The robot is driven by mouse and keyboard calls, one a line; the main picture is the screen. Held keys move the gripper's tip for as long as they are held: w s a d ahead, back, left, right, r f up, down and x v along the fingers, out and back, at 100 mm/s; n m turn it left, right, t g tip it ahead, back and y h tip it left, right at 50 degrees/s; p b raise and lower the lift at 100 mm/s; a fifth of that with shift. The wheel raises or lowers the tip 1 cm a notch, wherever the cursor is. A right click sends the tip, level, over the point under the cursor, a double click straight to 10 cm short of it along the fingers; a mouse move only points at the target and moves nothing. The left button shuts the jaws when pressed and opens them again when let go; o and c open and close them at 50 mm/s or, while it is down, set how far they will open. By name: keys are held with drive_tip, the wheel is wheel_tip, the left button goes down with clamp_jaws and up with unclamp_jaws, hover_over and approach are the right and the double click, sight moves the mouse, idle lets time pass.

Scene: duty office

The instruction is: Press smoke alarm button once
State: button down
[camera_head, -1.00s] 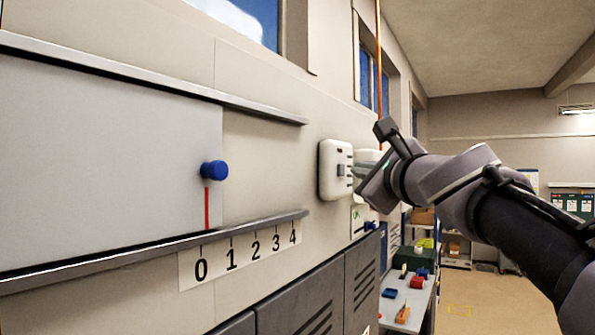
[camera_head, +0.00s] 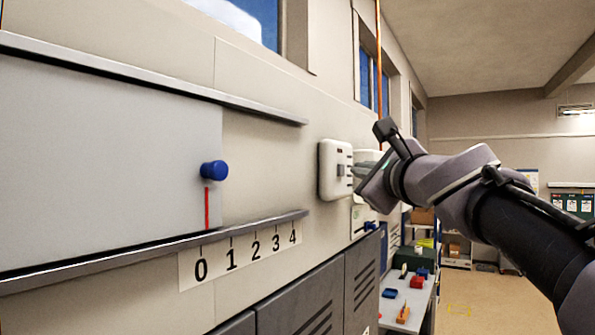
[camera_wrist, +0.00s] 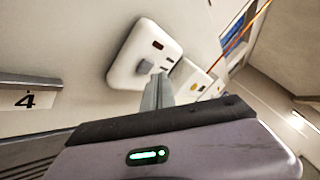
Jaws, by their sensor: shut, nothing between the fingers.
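The smoke alarm is a white rounded box (camera_head: 334,170) on the wall, right of the sliding panel. It also shows in the wrist view (camera_wrist: 126,65), with a grey square button (camera_wrist: 144,68) on its front face. My gripper (camera_head: 359,171) is shut and empty, with its fingers pointing at the front of the alarm. In the wrist view the closed fingertips (camera_wrist: 158,82) are very near the button's right lower side. I cannot tell whether they touch it. In the head view the button (camera_head: 341,170) is a small grey patch close to the fingertips.
A sliding panel with a blue knob (camera_head: 214,170) and a number scale (camera_head: 240,255) is on the wall at left. Grey lockers (camera_head: 310,300) stand below. Another white box (camera_wrist: 200,80) is on the wall beyond the alarm. A table (camera_head: 414,310) holds small coloured objects.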

drive_tip(key=shift+w+a, duration=0.1)
drive_tip(key=shift+w+a, duration=0.15)
drive_tip(key=shift+a, duration=0.1)
drive_tip(key=shift+w+a+p, duration=0.25)
drive_tip(key=shift+a+p, duration=0.05)
idle(0.7)
idle(0.3)
drive_tip(key=shift+s+d+b, duration=0.4)
drive_tip(key=shift+s+d, duration=0.1)
drive_tip(key=shift+d, duration=0.15)
drive_tip(key=shift+s+d+b, duration=0.45)
drive_tip(key=shift+s+d, duration=0.3)
drive_tip(key=shift+d, duration=0.25)
drive_tip(key=shift+s+d+b, duration=0.45)
drive_tip(key=shift+s+d, duration=0.25)
drive_tip(key=shift+d, duration=0.3)
